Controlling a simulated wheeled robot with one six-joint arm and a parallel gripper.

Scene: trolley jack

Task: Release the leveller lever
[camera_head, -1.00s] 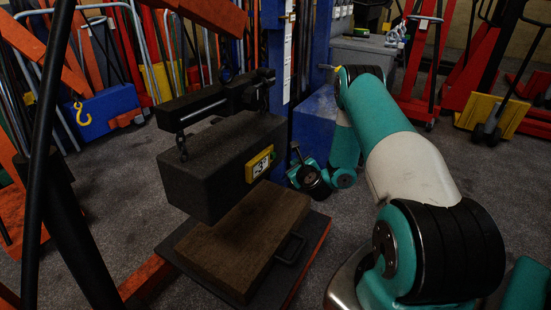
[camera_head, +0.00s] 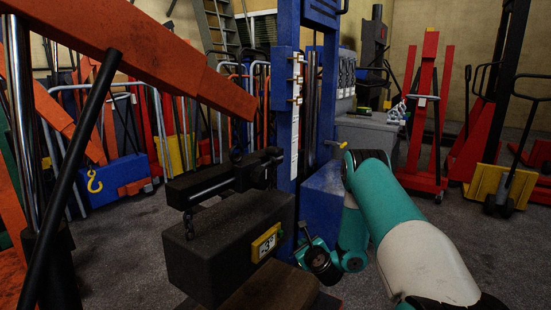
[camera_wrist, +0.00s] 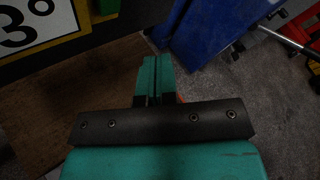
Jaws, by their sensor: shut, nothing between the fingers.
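The leveller (camera_head: 215,185) is a black bar with a rod along it, under the orange boom (camera_head: 150,50). A dark block (camera_head: 205,245) hangs below it by a chain, with a yellow-edged "3°" plate (camera_head: 266,243) on its face. The plate also shows at the upper left of the wrist view (camera_wrist: 38,28). I cannot clearly make out the leveller's lever. My gripper (camera_head: 303,250) is just right of the block, partly hidden by its own wrist. In the wrist view its teal fingers (camera_wrist: 153,72) are together and empty, apart from the plate.
A wooden slab (camera_head: 270,288) lies below the block. A blue post (camera_head: 284,105) stands close behind my gripper. A grey cabinet (camera_head: 368,136), red lifts (camera_head: 425,130) and a yellow-plated truck (camera_head: 490,186) stand at the right. Floor between is open.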

